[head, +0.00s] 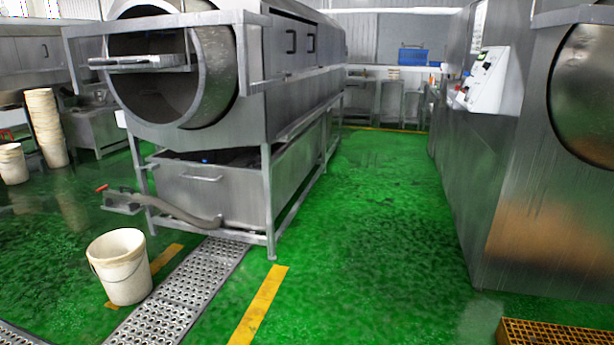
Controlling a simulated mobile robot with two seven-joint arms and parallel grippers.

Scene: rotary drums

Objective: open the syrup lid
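I cannot make out a syrup lid in the head view. A large steel rotary drum machine (180,75) stands at the left on a frame, its round front open. Below it is a steel tank (210,190) with a handle on its front; its top lies in shadow under the drum. Two dark handles sit on closed panels (301,43) on the drum housing's side. Another steel machine (480,170) with a round dark front stands at the right. Neither of my grippers is in view.
A white bucket (121,267) stands on the green floor by a perforated drain grate (185,300). Stacked buckets (45,125) are at the far left. A control panel (490,80) sits on the right machine. The green aisle (370,210) between the machines is clear.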

